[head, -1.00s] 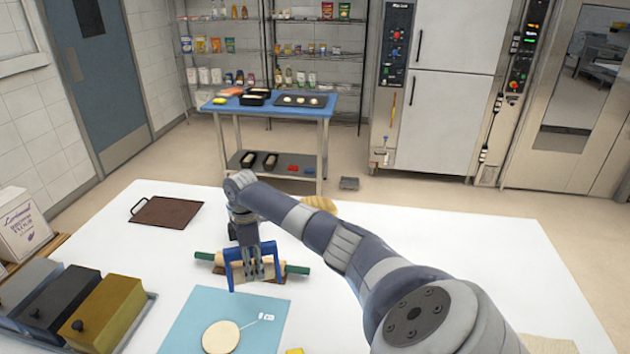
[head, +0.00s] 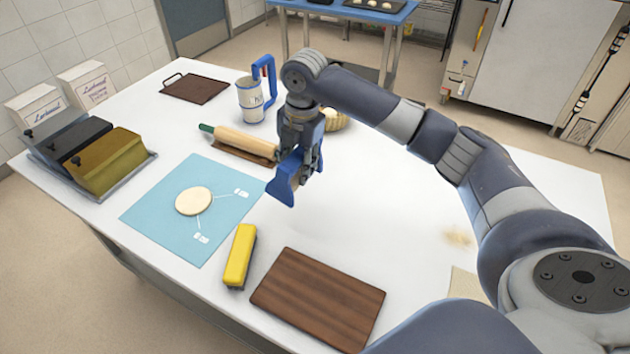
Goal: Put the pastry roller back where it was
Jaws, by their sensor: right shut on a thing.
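The left gripper is not in view.
A rolling pin (head: 245,142) lies behind the gripper. A round of dough (head: 193,201) lies on the mat (head: 150,215). A yellow block (head: 240,257) and a wooden board (head: 318,298) are in front. A mug-like sifter (head: 250,102) stands behind. The table's (head: 390,220) middle is clear.

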